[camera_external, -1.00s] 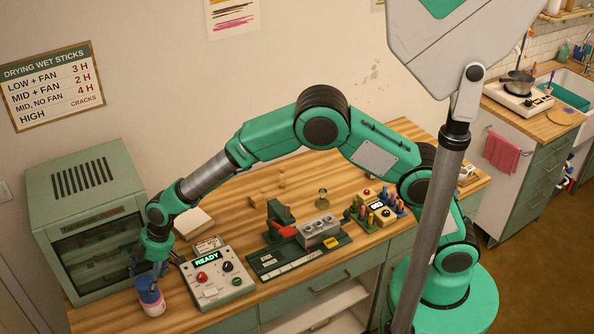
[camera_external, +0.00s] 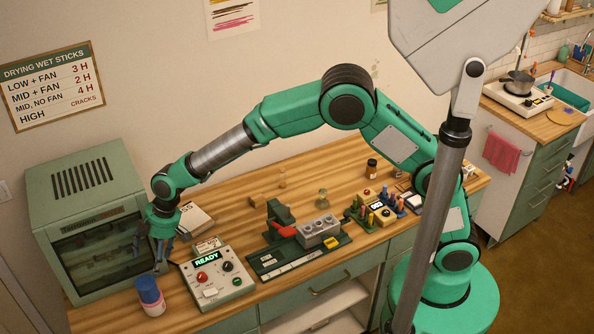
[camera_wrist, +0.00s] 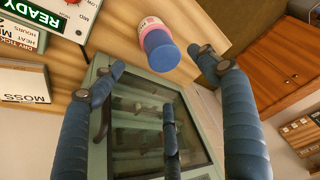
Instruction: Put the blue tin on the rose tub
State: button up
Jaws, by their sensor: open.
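The blue tin (camera_external: 148,288) stands upright on the rose tub (camera_external: 153,308) at the front left of the table. Both also show in the wrist view, the tin (camera_wrist: 161,50) nearer my camera and the pink-banded tub (camera_wrist: 147,24) beyond it. My gripper (camera_external: 148,268) is open and empty. It hangs above and behind the tin, in front of the green cabinet's door, apart from the tin. In the wrist view my gripper's fingers (camera_wrist: 152,72) are spread wide with nothing held between them.
A green drying cabinet (camera_external: 90,175) stands right behind my gripper. A control box reading READY (camera_external: 218,282) sits to the right of the stack. A cream box labelled MOSS (camera_wrist: 22,85) lies behind it. A green press-like tool (camera_external: 280,225) stands further right.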

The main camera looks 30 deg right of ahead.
dwell(0.8)
